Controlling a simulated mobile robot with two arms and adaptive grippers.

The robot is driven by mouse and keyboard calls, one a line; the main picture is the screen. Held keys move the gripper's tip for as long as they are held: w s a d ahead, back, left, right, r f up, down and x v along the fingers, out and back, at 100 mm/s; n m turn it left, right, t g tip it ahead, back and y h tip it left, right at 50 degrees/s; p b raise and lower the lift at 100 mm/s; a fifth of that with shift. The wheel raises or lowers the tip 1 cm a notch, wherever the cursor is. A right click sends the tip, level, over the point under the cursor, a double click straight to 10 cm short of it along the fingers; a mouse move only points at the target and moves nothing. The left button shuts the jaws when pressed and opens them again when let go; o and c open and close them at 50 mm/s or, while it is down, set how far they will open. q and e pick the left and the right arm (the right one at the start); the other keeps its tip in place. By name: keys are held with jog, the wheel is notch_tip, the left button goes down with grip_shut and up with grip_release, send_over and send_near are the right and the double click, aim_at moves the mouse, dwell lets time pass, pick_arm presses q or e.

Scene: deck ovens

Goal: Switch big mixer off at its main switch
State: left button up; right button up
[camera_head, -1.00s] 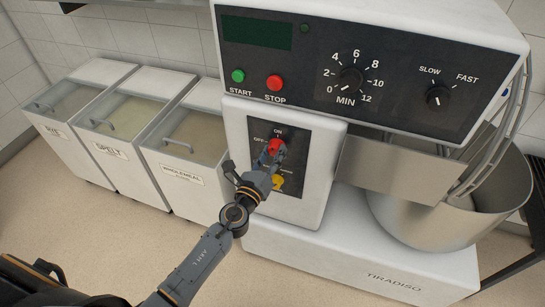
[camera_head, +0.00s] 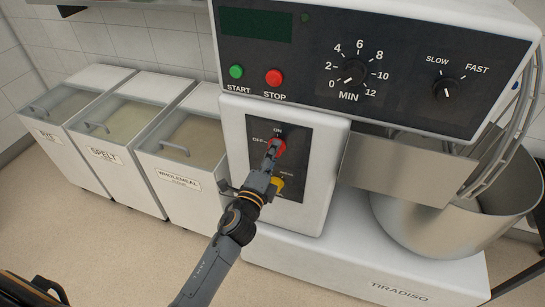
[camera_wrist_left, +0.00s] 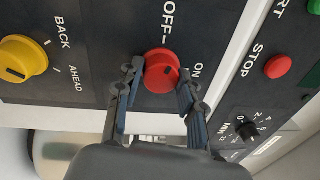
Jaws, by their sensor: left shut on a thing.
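The big mixer (camera_head: 345,215) is white with a dark control face. Its main switch is a red round knob (camera_head: 277,147) on a dark plate, with ON above it and OFF to its left. The knob also shows in the left wrist view (camera_wrist_left: 161,70), where OFF reads at the top and ON at the right. My left gripper (camera_head: 271,158) is shut on the red knob. In the left wrist view its fingers (camera_wrist_left: 159,82) stand at both sides of the knob. I cannot clearly tell which label the knob's mark faces. My right gripper is not in view.
A yellow BACK/AHEAD knob (camera_head: 277,183) sits just below. Above are the green START button (camera_head: 236,72), the red STOP button (camera_head: 274,77) and the timer dial (camera_head: 353,72). A steel bowl (camera_head: 450,225) stands at right, flour bins (camera_head: 178,180) at left.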

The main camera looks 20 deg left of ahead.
pick_arm(q)
jog(key=shift+n, duration=1.8)
jog(key=shift+f, duration=0.1)
jog(key=o, duration=1.2)
jog(key=shift+s, duration=0.1)
jog(key=s, duration=1.1)
jog(key=shift+s+a+f, duration=0.2)
jog(key=shift+s+f, duration=0.2)
